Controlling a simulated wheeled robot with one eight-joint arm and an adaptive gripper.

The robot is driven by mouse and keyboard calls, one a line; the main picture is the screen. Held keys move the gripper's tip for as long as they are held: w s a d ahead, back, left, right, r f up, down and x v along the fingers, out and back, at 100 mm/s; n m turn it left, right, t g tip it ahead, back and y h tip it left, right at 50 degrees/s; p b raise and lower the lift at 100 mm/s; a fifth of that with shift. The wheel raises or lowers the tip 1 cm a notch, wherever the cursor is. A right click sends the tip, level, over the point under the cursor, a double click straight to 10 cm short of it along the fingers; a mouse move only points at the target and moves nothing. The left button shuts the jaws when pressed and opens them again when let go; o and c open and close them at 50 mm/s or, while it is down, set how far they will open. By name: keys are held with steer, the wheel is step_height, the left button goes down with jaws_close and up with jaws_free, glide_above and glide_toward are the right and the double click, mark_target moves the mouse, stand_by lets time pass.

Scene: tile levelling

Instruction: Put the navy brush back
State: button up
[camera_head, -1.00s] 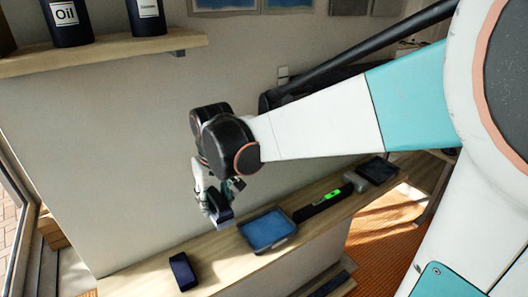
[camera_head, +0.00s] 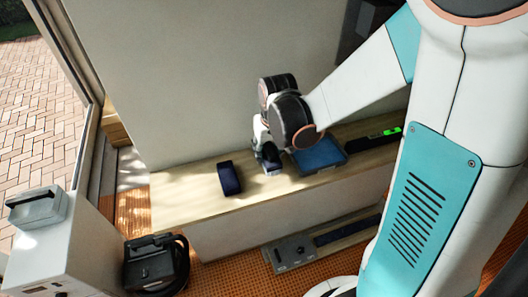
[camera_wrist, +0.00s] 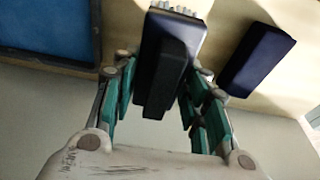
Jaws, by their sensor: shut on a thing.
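My gripper (camera_head: 266,156) is shut on the navy brush (camera_head: 272,168) over the wooden ledge, left of the blue tray. In the wrist view, the brush (camera_wrist: 176,32) sits between the green-padded fingers of my gripper (camera_wrist: 165,80), with its dark handle toward the palm and pale bristles at the far end. I cannot tell whether the bristles touch the ledge. A separate navy block (camera_head: 229,178) rests on the ledge to the left of the brush. It also shows at the right of the wrist view (camera_wrist: 258,60), apart from the brush.
The blue tray (camera_head: 344,160) stands right of my gripper on the wooden ledge (camera_head: 185,205). A black level with a green part (camera_head: 385,135) lies farther right. The wall (camera_head: 190,90) rises behind. The ledge's left end is bare.

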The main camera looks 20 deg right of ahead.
mark_target(268, 159)
steer(key=shift+s+b+x, duration=0.2)
steer(key=shift+b+x, duration=0.1)
steer(key=shift+x, duration=0.65)
steer(key=shift+s+b+x, duration=0.2)
steer(key=shift+b+x, duration=0.05)
steer(key=shift+x, duration=0.65)
steer(key=shift+f, duration=0.2)
steer(key=o, duration=1.4)
steer(key=shift+r, duration=0.15)
